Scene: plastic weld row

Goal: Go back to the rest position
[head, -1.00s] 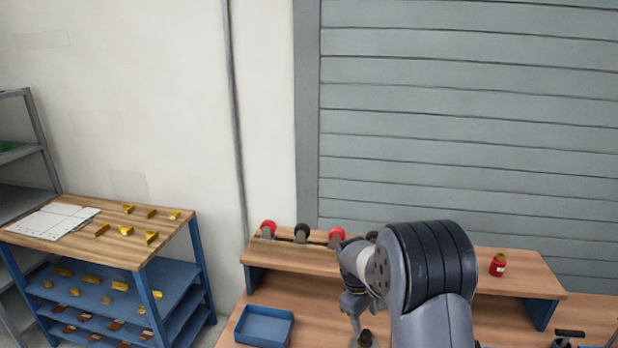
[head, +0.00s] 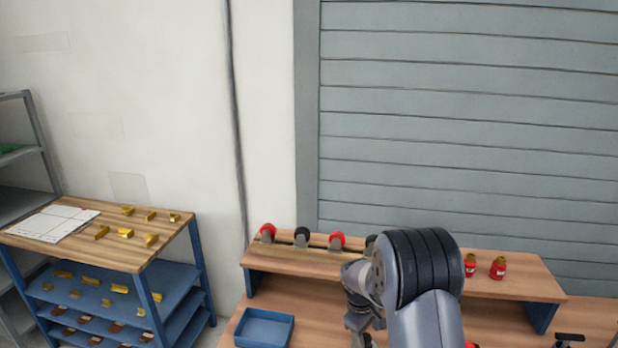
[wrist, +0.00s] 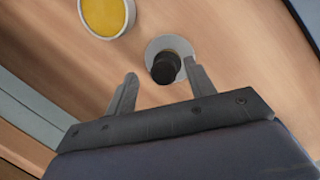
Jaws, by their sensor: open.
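My arm stands over the bench at the lower middle of the head view, with my gripper hidden or barely visible below the wrist there. In the wrist view my gripper (wrist: 160,90) shows two grey fingers set apart, with nothing held between them. A black knob on a round grey base (wrist: 165,68) lies just beyond the fingers, close to the right one in the picture. I cannot tell if they touch.
A raised wooden shelf (head: 290,259) carries red and black-topped items (head: 302,237) and two red bottles (head: 498,268). A blue tray (head: 264,328) sits on the bench. A yellow disc (wrist: 107,14) shows in the wrist view. A cart (head: 150,262) with brass parts stands left.

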